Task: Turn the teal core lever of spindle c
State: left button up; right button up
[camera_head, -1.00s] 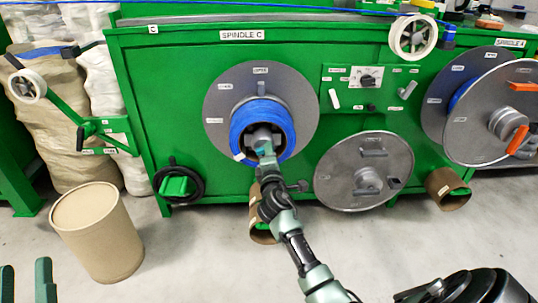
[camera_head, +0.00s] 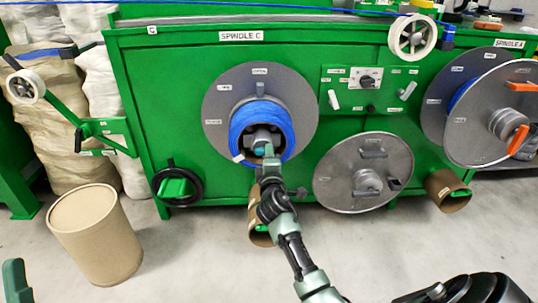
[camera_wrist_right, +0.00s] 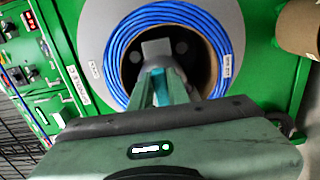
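Spindle c is a grey disc (camera_head: 217,105) on the green machine front, under the "SPINDLE C" label (camera_head: 241,36). A coil of blue cable (camera_head: 240,128) is wound around its core. My right gripper (camera_head: 268,152) reaches into the core's opening from below. In the right wrist view, my right gripper's fingers (camera_wrist_right: 160,82) are close together with the teal core lever (camera_wrist_right: 157,88) between them, in front of the grey hub (camera_wrist_right: 155,48). The fingers hide part of the lever. My left gripper shows only as a green finger (camera_head: 16,280) at the lower left edge.
A loose grey disc (camera_head: 335,180) leans against the machine right of my right arm. A tan drum (camera_head: 97,235) stands at left. Spindle A's disc (camera_head: 497,100) is at far right. The floor between is clear.

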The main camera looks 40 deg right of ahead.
jog(key=o, duration=0.4)
jog(key=shift+s, duration=0.1)
